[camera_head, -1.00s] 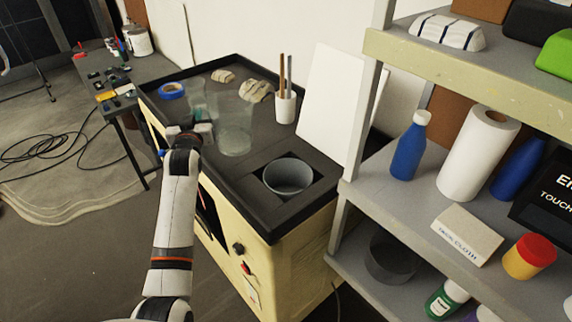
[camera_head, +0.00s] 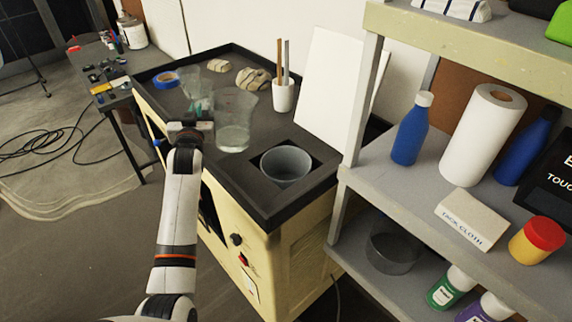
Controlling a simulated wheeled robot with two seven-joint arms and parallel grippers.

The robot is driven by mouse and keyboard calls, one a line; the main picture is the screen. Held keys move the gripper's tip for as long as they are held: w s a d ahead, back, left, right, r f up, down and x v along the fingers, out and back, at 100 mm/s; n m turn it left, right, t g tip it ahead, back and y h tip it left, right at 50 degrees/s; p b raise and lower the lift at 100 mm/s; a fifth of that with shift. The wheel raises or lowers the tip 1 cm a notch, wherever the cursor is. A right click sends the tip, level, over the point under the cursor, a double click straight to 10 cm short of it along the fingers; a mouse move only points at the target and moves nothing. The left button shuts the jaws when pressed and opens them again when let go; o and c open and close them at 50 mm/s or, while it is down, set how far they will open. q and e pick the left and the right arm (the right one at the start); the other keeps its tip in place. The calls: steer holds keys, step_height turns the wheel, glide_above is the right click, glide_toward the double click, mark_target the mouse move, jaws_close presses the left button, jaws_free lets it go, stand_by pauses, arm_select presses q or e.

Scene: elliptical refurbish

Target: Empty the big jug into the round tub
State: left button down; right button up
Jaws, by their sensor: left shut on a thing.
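The big jug (camera_head: 235,107) is clear and upright over the dark worktop, with pale liquid in its lower part. My left gripper (camera_head: 208,131) is at the jug's left side, shut on it; the exact grip on the jug is hard to make out. I cannot tell whether the jug's base touches the worktop. The round tub (camera_head: 286,165) is grey and open-topped. It sits in a square recess at the worktop's front right, to the right of the jug and apart from it. My right gripper is out of view.
A smaller clear vessel (camera_head: 197,92) stands behind the jug. Blue tape (camera_head: 165,80), beige lumps (camera_head: 252,78) and a white cup with sticks (camera_head: 284,97) are at the back. A raised rim (camera_head: 268,216) edges the worktop. A stocked shelf (camera_head: 350,178) stands at right.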

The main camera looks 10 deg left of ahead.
mark_target(205, 102)
arm_select(q)
steer(key=d+r+m, duration=0.1)
steer(key=d+r+m+t+b, duration=0.1)
steer(key=shift+s+m, duration=0.2)
steer(key=shift+m, duration=0.1)
steer(key=shift+s+d+r+m+t+b, duration=0.15)
steer(key=shift+d+r+m+t+b, duration=0.35)
steer(key=shift+d+r+m+b, duration=0.35)
steer(key=shift+s+d+r+m+t+h+b, duration=0.1)
steer(key=shift+d+r+m+t+h+b, duration=0.2)
steer(key=shift+d+m, duration=0.35)
steer(key=shift+s+d+r+m+t+b, duration=0.1)
steer(key=shift+d+m+b, duration=0.25)
steer(key=shift+d+m, duration=0.25)
steer(key=shift+s+d+r+m+t+h+b, duration=0.15)
steer(key=shift+d+m+t+h+b, duration=0.25)
steer(key=shift+d+m+h+b, duration=0.65)
steer(key=shift+s+d+r+m+t+h+b, duration=0.1)
steer(key=shift+d+m+t+h, duration=0.4)
steer(key=shift+m, duration=1.2)
steer(key=shift+s+d+r+m+t+h+b, duration=0.15)
steer(key=shift+d+m+t+h+b, duration=0.3)
steer(key=shift+d+m, duration=0.7)
steer(key=shift+d+f+m+b, duration=0.15)
steer(key=shift+f+m+b, duration=0.3)
steer(key=shift+m, duration=0.25)
